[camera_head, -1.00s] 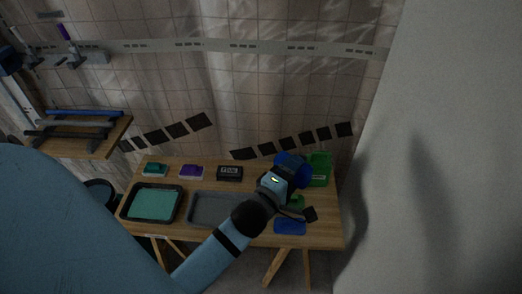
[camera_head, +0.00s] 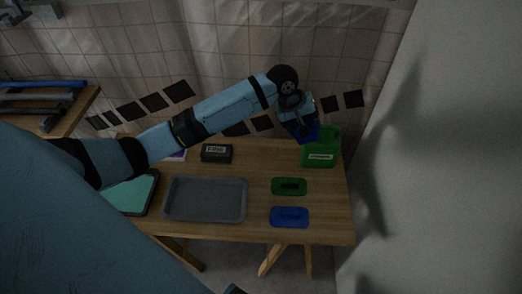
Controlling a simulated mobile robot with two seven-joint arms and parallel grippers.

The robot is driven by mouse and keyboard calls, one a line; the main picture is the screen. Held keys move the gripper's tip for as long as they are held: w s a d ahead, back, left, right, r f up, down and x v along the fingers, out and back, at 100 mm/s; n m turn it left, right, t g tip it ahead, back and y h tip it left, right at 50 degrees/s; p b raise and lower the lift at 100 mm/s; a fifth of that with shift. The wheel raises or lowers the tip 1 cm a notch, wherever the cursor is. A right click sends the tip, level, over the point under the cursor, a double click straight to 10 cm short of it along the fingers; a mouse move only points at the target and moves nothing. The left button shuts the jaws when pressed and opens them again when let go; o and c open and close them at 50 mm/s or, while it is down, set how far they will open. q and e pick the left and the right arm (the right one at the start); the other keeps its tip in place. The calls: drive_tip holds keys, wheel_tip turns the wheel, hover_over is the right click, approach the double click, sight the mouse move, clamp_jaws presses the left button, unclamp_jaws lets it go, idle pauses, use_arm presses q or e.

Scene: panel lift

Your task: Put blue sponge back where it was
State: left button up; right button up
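A flat blue piece (camera_head: 289,217) that may be the blue sponge or its holder lies at the table's front right. A similar green piece (camera_head: 289,186) lies just behind it. A dark blue thing (camera_head: 306,136) shows right below the gripper. I cannot tell whether it is held or stands behind, and the fingers are not clear. My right gripper is not seen.
A grey tray (camera_head: 205,219) lies mid-table, with a teal-filled dark tray (camera_head: 153,196) to its left. A black box (camera_head: 217,153) and a partly hidden purple item (camera_head: 176,156) stand at the back. A wall rises right of the table. The front right corner is clear.

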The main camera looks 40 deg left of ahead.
use_arm(q)
drive_tip(key=a+f+m+g+y+b, duration=0.2)
drive_tip(key=a+f+m+y+b, duration=0.1)
drive_tip(key=a, duration=0.5)
drive_tip(key=m+y+b, duration=0.1)
drive_tip(key=m+b, duration=0.1)
drive_tip(key=b, duration=0.2)
hover_over(260, 159)
drive_tip(key=shift+g, duration=0.4)
wheel_tip(260, 159, down, 13)
drive_tip(key=shift+r, duration=0.1)
drive_tip(key=shift+d+f, duration=0.1)
drive_tip(key=shift+f, duration=0.5)
wheel_tip(260, 159, down, 4)
drive_tip(key=shift+f+b, duration=0.1)
drive_tip(key=shift+b, duration=0.55)
drive_tip(key=o, duration=1)
drive_tip(key=shift+c, duration=0.2)
